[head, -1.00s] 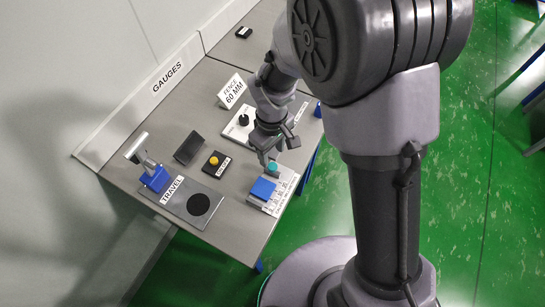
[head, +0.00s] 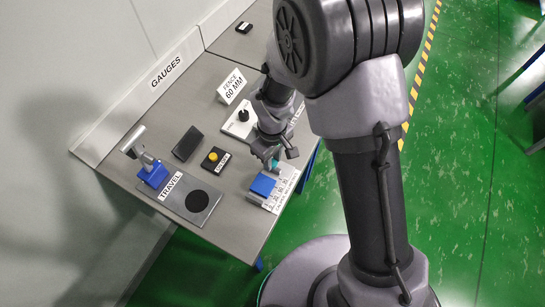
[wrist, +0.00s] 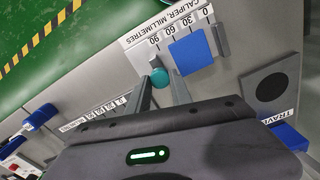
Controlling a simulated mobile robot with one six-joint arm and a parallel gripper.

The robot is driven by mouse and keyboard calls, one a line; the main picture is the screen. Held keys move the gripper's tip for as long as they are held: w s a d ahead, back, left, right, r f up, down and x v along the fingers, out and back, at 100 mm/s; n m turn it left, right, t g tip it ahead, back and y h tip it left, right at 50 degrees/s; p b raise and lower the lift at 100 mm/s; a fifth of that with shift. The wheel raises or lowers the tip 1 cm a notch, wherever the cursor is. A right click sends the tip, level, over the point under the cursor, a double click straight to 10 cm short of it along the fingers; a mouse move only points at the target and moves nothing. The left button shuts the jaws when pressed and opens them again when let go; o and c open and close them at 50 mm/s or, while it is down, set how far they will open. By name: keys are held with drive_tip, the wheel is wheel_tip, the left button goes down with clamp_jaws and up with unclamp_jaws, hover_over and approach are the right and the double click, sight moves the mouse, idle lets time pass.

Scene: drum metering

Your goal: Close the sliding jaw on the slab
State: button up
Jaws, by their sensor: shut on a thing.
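The caliper (head: 283,190) lies at the table's right front edge, with a millimetre scale printed on its plate. The blue slab (head: 263,185) lies flat on it; the wrist view shows the slab (wrist: 193,53) next to a grey upright block (wrist: 220,40) at the low end of the scale. The teal knob (wrist: 159,77) is near the 90 mark. My gripper (wrist: 160,82) is shut on this knob, one finger on each side.
A TRAVEL plate with a black disc (head: 197,201) and a blue stand (head: 153,174) lie to the left. A yellow-button box (head: 215,159), a dark tilted panel (head: 187,143) and the FENCE 60 MM sign (head: 231,86) stand behind. Another scale plate with a black knob (head: 243,114) is near.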

drive_tip(key=shift+s+a+b, duration=0.15)
drive_tip(key=shift+s+a, duration=0.1)
drive_tip(key=shift+s, duration=0.3)
drive_tip(key=shift+s+a+b, duration=0.15)
drive_tip(key=shift+s+a, duration=0.05)
drive_tip(key=shift+s, duration=0.35)
drive_tip(key=o, duration=1)
drive_tip(key=shift+w, duration=0.1)
wheel_tip(320, 180, up, 17)
drive_tip(key=p, duration=0.5)
drive_tip(key=shift+r, duration=0.2)
drive_tip(key=shift+d, duration=0.1)
